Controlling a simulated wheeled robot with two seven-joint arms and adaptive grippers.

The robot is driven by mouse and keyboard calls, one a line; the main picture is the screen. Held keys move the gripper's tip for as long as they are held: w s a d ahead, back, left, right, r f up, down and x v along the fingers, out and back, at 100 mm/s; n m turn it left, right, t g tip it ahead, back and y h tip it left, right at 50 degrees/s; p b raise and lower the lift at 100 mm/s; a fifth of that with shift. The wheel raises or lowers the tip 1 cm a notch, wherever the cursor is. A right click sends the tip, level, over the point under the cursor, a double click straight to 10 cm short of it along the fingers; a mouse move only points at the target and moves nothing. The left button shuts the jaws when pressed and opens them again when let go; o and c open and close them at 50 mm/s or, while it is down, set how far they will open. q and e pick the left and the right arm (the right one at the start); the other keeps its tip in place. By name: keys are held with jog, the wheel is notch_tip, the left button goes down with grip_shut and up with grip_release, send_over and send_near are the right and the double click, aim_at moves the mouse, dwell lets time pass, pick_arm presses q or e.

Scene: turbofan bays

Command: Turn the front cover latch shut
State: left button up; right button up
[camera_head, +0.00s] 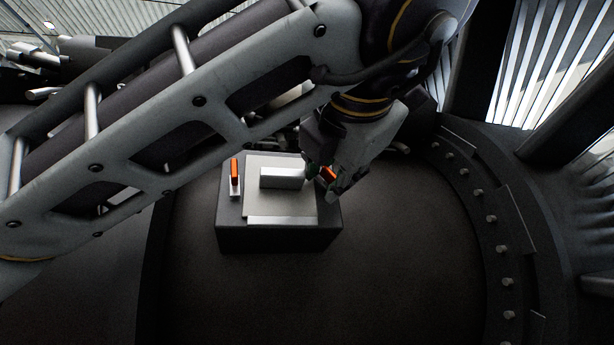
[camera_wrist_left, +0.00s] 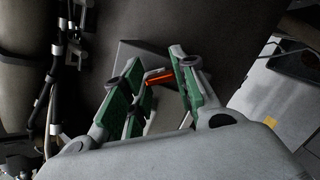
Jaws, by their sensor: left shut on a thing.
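A dark box (camera_head: 280,238) carries a light grey cover plate (camera_head: 258,206) with a raised pale block (camera_head: 282,178) on it. One orange latch (camera_head: 234,172) stands upright at the plate's left side. A second orange latch (camera_head: 329,174) is at the right side, tilted in the head view and partly hidden by my gripper. My left gripper (camera_head: 322,182) is at this right latch. In the left wrist view the orange latch (camera_wrist_left: 158,76) shows between the green-padded fingers, and the gripper is shut on it. Which latch is the front one I cannot tell. My right gripper is out of view.
A curved dark rim (camera_head: 478,185) with several pale studs runs along the right. Dark, bare floor (camera_head: 400,270) lies in front and to the right of the box. My left arm crosses above the box and hides what lies behind it.

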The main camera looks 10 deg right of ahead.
pick_arm(q)
jog(key=shift+f+n+b, duration=0.1)
jog(key=shift+n+b, duration=0.3)
jog(key=shift+b, duration=0.3)
jog(key=n+b, duration=0.3)
jog(key=b, duration=0.1)
jog(key=shift+d+f+t+y, duration=0.1)
jog(key=shift+f+t+y, duration=0.05)
jog(key=shift+t+y, duration=0.2)
jog(key=n+b, duration=0.2)
jog(key=n, duration=0.1)
jog(key=shift+f+n+y+b, duration=0.1)
jog(key=shift+n+y+b, duration=0.2)
jog(key=shift+y+b, duration=0.05)
jog(key=n+b, duration=0.2)
jog(key=n, duration=0.1)
jog(key=shift+t+y, duration=0.25)
jog(key=shift+y, duration=0.15)
jog(key=shift+n, duration=0.7)
jog(key=shift+c, duration=0.2)
jog(key=shift+o, duration=0.2)
jog(key=shift+n+b, duration=0.3)
jog(key=shift+b, duration=0.05)
